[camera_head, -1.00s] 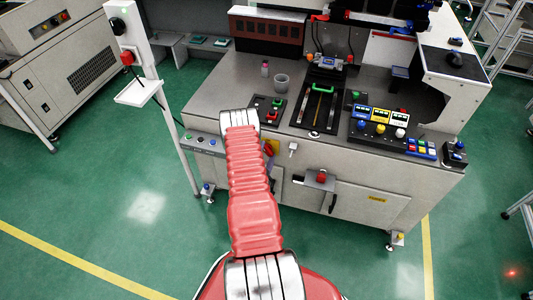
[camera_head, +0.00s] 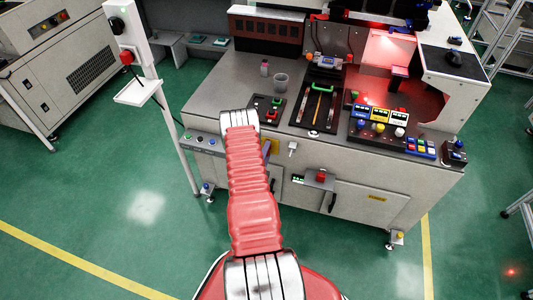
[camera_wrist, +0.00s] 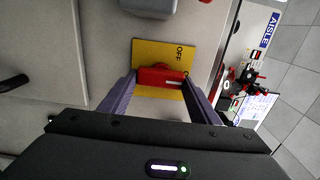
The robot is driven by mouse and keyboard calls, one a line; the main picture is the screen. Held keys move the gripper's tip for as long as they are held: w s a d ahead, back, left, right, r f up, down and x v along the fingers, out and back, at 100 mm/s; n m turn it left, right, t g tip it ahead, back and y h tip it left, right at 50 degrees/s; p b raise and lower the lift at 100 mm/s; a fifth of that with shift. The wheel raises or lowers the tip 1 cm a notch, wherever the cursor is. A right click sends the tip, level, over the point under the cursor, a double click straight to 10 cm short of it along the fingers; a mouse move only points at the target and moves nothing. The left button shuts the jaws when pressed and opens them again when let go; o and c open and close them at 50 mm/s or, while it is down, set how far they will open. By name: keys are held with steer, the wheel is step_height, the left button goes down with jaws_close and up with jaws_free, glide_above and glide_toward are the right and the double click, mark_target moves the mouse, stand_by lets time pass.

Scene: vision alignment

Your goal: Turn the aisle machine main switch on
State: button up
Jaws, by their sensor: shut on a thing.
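The main switch has a red handle (camera_wrist: 158,76) on a yellow plate (camera_wrist: 150,52) marked OFF, seen in the wrist view. The handle lies across the picture, with a white mark near its right end. My gripper (camera_wrist: 160,80) has one dark finger on each side and is shut on the handle. In the head view the machine (camera_head: 350,203) is a grey cabinet, and my red arm covers much of the switch. A bit of the yellow plate (camera_head: 274,147) shows beside a purple finger. The machine's displays and red lights are lit.
A red button (camera_head: 321,175) on a small bracket and a door handle (camera_head: 332,202) stick out of the cabinet front to the right. A white post with a tray (camera_head: 136,92) stands to the left. The green floor in front is mostly clear.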

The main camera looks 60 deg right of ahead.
steer(key=shift+s+a+f, duration=0.1)
steer(key=shift+f, duration=0.15)
steer(key=o, duration=1)
steer(key=shift+r, duration=0.15)
steer(key=shift+o, duration=0.2)
steer(key=s+a, duration=0.2)
steer(key=a, duration=1.1)
steer(key=shift+a, duration=0.25)
